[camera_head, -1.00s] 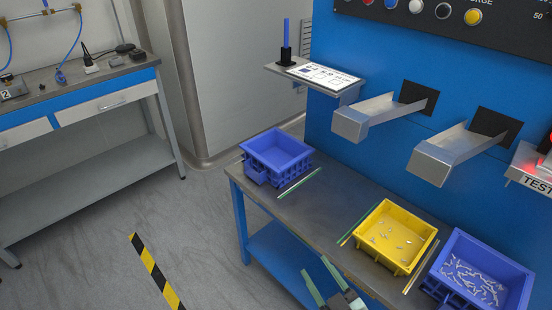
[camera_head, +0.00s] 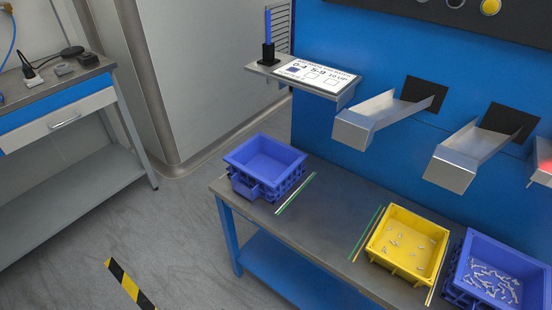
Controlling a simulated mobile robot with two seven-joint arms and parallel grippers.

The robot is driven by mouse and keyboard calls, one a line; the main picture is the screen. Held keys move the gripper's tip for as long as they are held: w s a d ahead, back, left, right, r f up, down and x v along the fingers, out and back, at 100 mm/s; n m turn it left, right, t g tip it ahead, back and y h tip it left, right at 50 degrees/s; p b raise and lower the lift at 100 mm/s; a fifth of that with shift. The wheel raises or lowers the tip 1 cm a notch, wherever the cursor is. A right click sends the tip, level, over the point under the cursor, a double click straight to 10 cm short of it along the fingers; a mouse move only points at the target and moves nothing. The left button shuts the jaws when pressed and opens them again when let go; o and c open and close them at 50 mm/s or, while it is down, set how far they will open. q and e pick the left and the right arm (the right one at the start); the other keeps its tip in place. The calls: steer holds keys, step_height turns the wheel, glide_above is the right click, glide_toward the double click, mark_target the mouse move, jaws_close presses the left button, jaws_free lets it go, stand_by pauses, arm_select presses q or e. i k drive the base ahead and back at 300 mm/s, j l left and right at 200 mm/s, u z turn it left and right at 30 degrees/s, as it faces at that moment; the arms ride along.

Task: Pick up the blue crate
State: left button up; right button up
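An empty blue crate (camera_head: 240,185) stands upright at the left end of the grey-topped table (camera_head: 325,220). A second blue crate (camera_head: 523,301) stands at the right, partly cut off by the picture edge, with many small metal parts inside. Neither of my grippers shows in the head view now, so I cannot see whether either is open or shut.
A yellow crate (camera_head: 376,243) with several small parts stands beside the right blue crate. Metal chutes (camera_head: 380,118) stick out above the table. A shelf (camera_head: 308,82) holds a printed card and a blue marker post. Coloured strips mark the tabletop.

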mark_target(264, 167)
steer(key=i+j+z, duration=0.25)
steer(key=j+z, duration=0.25)
steer(key=j, duration=0.2)
steer(key=i+j+z, duration=0.25)
steer(key=j, duration=0.15)
steer(key=j+z, duration=0.25)
steer(key=j, duration=0.15)
